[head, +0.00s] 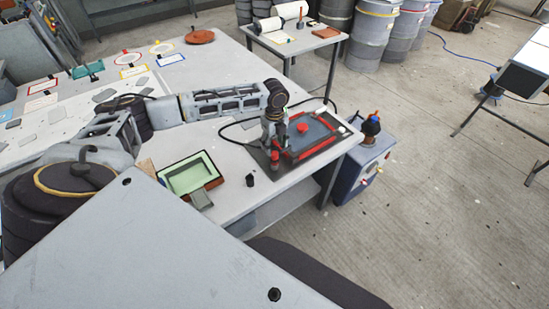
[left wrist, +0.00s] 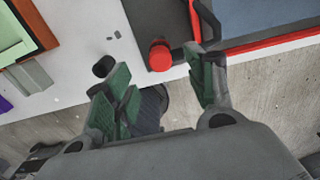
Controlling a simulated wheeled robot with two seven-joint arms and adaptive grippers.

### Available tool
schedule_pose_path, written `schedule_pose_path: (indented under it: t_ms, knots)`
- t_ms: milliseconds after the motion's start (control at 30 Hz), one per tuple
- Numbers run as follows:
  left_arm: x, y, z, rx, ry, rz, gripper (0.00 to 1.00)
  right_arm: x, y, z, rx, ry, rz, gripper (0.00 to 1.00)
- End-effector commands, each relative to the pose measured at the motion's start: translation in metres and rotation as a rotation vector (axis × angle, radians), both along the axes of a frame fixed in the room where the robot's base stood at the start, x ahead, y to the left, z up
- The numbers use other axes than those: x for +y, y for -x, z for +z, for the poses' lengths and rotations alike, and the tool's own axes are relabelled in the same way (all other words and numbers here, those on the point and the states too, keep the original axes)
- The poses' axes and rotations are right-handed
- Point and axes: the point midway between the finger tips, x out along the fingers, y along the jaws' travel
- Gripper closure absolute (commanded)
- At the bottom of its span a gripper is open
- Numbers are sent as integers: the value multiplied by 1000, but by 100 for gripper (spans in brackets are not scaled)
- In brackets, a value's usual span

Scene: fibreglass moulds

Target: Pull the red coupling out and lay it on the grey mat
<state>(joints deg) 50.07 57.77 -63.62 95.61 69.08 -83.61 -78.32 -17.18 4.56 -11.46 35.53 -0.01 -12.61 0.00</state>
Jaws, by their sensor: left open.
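The red coupling (left wrist: 160,56) is a short red cylinder at the edge of a dark plate in the left wrist view. A black piece and a red strip lie just beyond it. My left gripper (left wrist: 160,85) is open, its green-padded fingers to either side of the coupling's line, with no visible contact. In the head view my left gripper (head: 274,150) points down over the plate's left part, with red showing at its tips. A small flat grey piece (head: 200,199), perhaps the grey mat, lies by the green mould; it also shows in the left wrist view (left wrist: 30,78).
A red-framed mould (head: 318,150) with a blue-grey surface stands right of my left gripper. A green mould in a brown frame (head: 190,177) and a small black cylinder (head: 250,180) are to its left. A dark cabinet (head: 357,175) with a pump stands off the table's right end.

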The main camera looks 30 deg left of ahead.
Motion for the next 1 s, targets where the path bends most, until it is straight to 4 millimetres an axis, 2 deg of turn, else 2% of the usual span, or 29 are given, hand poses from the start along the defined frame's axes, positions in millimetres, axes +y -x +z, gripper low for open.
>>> schedule_pose_path:
  t_ms: [333,900,1000]
  knots:
    - [0,0,-25,0,0,0,45,-2,0,-17,1,2,1,100]
    - [0,0,-50,0,0,0,45,-2,0,-45,1,2,0,100]
    - [0,1,-58,1,1,0,45,-1,0,-43,0,1,0,100]
